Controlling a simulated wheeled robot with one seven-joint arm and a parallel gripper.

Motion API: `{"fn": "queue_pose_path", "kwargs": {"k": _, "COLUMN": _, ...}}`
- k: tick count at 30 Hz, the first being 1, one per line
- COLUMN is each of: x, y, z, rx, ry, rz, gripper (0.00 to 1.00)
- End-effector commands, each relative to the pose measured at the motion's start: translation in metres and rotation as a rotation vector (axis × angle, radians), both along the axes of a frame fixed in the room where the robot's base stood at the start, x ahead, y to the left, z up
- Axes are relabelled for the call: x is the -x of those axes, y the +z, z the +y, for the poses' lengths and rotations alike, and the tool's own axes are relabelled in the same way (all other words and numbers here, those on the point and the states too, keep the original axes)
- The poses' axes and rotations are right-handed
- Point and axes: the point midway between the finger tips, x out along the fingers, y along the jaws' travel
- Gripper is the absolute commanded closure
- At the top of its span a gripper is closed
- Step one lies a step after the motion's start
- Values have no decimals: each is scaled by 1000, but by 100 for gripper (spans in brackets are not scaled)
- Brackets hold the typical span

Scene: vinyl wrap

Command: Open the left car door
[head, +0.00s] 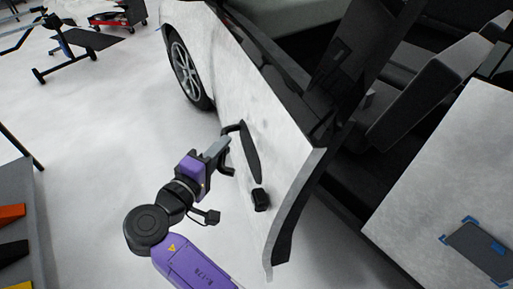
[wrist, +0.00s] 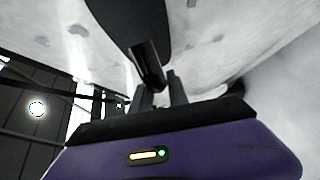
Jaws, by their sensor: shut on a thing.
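The left car door (head: 268,110) is white with a dark inner edge. It stands ajar, swung out from the car body, and the seats show through the gap. A black door handle (head: 251,152) sits on its outer face; it also shows in the wrist view (wrist: 147,66). My gripper (head: 228,140) is at the front end of the handle, against the outer face of the door. Its fingers (wrist: 162,90) are shut on the handle. The exact contact is partly hidden in both views.
A front wheel (head: 186,68) is at the upper left of the car. A black bench (head: 73,52) and a red tool cart (head: 108,20) stand far left. A dark shelf with coloured bins (head: 12,212) is at the left edge. The pale floor (head: 105,120) between is clear.

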Motion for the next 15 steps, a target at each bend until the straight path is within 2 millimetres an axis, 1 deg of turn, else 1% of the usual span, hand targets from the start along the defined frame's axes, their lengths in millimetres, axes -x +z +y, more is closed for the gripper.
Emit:
{"fn": "queue_pose_path", "kwargs": {"k": 1, "x": 1, "y": -8, "z": 19, "rx": 1, "ry": 14, "rz": 5, "gripper": 100}}
{"fn": "queue_pose_path", "kwargs": {"k": 3, "x": 4, "y": -8, "z": 38, "rx": 1, "ry": 12, "rz": 7, "gripper": 100}}
{"fn": "queue_pose_path", "kwargs": {"k": 6, "x": 8, "y": -7, "z": 58, "rx": 1, "ry": 7, "rz": 7, "gripper": 100}}
{"fn": "queue_pose_path", "kwargs": {"k": 9, "x": 12, "y": -5, "z": 70, "rx": 1, "ry": 0, "rz": 9, "gripper": 100}}
{"fn": "queue_pose_path", "kwargs": {"k": 15, "x": 13, "y": -3, "z": 73, "rx": 1, "ry": -12, "rz": 10, "gripper": 100}}
